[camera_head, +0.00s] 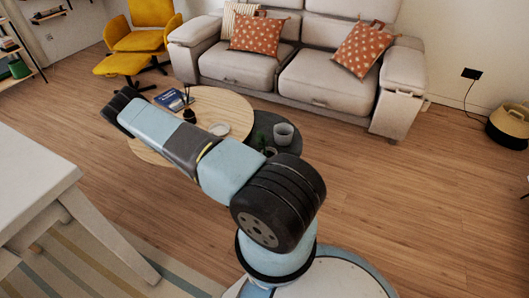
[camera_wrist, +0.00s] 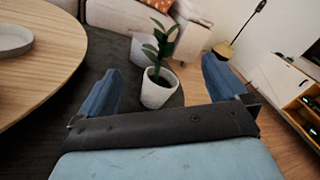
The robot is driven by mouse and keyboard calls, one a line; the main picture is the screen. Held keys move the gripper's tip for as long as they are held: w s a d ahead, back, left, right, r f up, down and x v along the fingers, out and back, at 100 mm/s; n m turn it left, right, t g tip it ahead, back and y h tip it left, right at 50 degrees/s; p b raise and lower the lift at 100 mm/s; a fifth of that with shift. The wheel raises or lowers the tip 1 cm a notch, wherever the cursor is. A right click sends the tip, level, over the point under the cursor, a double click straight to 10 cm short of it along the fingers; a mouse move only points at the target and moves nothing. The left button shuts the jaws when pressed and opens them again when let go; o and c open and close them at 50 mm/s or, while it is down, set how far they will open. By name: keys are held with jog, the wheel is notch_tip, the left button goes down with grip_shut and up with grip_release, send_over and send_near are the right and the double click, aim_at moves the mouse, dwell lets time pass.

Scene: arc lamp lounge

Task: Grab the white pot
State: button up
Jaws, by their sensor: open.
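A small white pot (camera_wrist: 158,90) holding a green leafy plant (camera_wrist: 162,45) stands upright on the dark round table (camera_wrist: 115,60) in the wrist view. My gripper (camera_wrist: 162,84) is open, with its blue fingers apart on the left and right of this pot in the picture. Nothing is held; I cannot tell whether the pot is fully between the fingers. A larger pale pot (camera_wrist: 148,48) stands just behind it, and also shows in the head view (camera_head: 283,134). In the head view the planted pot (camera_head: 270,151) is partly hidden by my arm, and my gripper cannot be made out.
The round wooden table (camera_head: 215,100) adjoins the dark one on the left, with a pale dish (camera_head: 219,129), books (camera_head: 173,99) and a dark cup (camera_head: 189,115). A sofa (camera_head: 300,60) stands behind. A white table (camera_head: 35,180) is at left.

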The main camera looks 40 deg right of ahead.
jog(key=f+n, duration=0.1)
jog(key=f, duration=0.1)
send_over(265, 150)
jog(key=w, duration=0.2)
jog(key=shift+w+d+r+t, duration=0.1)
jog(key=shift+w+r+t, duration=0.1)
jog(key=shift+t, duration=0.1)
jog(key=shift+c, duration=0.3)
jog(key=c, duration=1.7)
